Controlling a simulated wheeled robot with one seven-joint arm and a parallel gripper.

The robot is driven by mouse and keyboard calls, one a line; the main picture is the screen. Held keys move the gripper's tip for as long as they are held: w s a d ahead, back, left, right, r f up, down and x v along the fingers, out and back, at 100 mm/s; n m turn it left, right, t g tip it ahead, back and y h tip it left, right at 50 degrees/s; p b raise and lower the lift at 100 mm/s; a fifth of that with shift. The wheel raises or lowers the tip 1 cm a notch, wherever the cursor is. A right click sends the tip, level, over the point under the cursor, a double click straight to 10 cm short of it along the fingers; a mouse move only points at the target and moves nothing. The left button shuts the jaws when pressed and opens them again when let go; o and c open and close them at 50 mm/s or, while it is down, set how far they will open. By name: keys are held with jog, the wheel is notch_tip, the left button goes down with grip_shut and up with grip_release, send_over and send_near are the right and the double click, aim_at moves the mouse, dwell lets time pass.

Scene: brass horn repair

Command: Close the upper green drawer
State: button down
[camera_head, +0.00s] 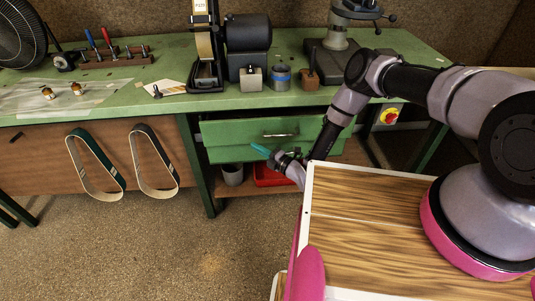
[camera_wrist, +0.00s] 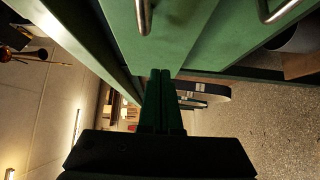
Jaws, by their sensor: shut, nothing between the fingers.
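The upper green drawer (camera_head: 235,134) is under the green workbench, with a metal handle (camera_head: 281,134) on its front. I cannot tell how far it stands out. In the wrist view, which is turned sideways, its green front (camera_wrist: 175,35) and handle (camera_wrist: 143,14) are at the top, with a second handle (camera_wrist: 273,10) on the front to the right. My gripper (camera_head: 259,149) is near the drawer's lower front, left of the handle. In the wrist view its fingers (camera_wrist: 160,78) are together and empty, close to the drawer's edge; contact cannot be told.
Below the drawer are a grey bin (camera_head: 233,174) and a red tray (camera_head: 268,176). Two sanding belts (camera_head: 97,178) hang at the left. The bench top (camera_head: 150,92) carries a belt grinder (camera_head: 205,60) and small tools. Floor (camera_head: 150,245) in front is clear at left.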

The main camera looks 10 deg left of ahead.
aim_at(255, 135)
jog(key=w, duration=0.1)
jog(key=w+a, duration=0.2)
jog(key=w, duration=0.1)
jog(key=shift+w+a, duration=0.1)
jog(key=shift+w, duration=0.1)
jog(key=w, duration=0.1)
jog(key=w+a, duration=0.1)
jog(key=w, duration=0.1)
jog(key=shift+w, duration=0.2)
jog(key=shift+w+a+r, duration=0.1)
jog(key=shift+w, duration=0.5)
